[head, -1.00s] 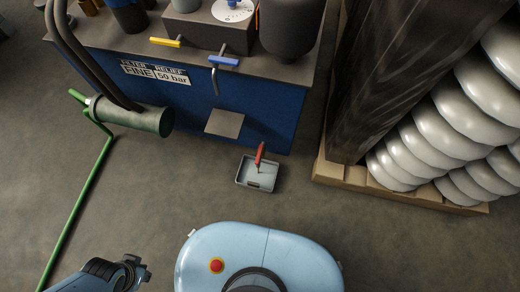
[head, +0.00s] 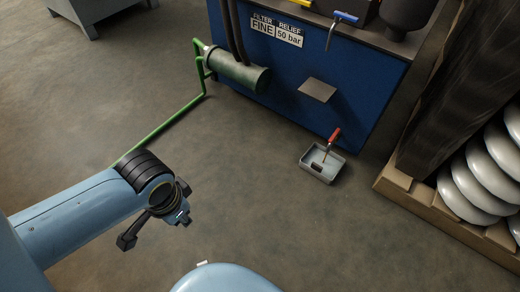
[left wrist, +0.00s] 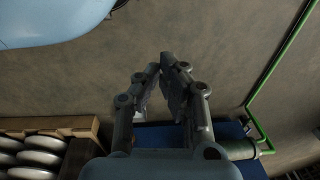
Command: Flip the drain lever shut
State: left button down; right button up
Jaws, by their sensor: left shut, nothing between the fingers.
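A blue lever (head: 345,17) sits at the front top edge of the blue cabinet (head: 300,75), above a bent grey spout (head: 331,36). A yellow lever (head: 303,2) is cut by the top of the head view, left of it. No label marks either as the drain lever. My left gripper (head: 181,216) is over open floor, well left of and apart from the cabinet. Its fingers (left wrist: 161,64) are shut and empty in the left wrist view. My right gripper is not in view.
A small grey shelf (head: 317,90) juts from the cabinet below the spout. A grey tray (head: 318,170) holding a red-handled tool (head: 332,139) is on the floor. A green pipe (head: 165,128) and cylinder (head: 237,70) stand left. A wooden pallet (head: 440,215) bears white insulators.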

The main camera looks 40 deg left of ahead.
aim_at(336, 133)
jog(key=k, duration=0.2)
jog(key=i+l, duration=0.2)
jog(key=l, duration=0.15)
jog(key=i+l, duration=0.2)
jog(key=l, duration=0.15)
jog(key=i+l, duration=0.2)
jog(key=l, duration=0.15)
jog(key=i+l+u, duration=0.1)
jog(key=l, duration=0.25)
jog(key=i, duration=0.1)
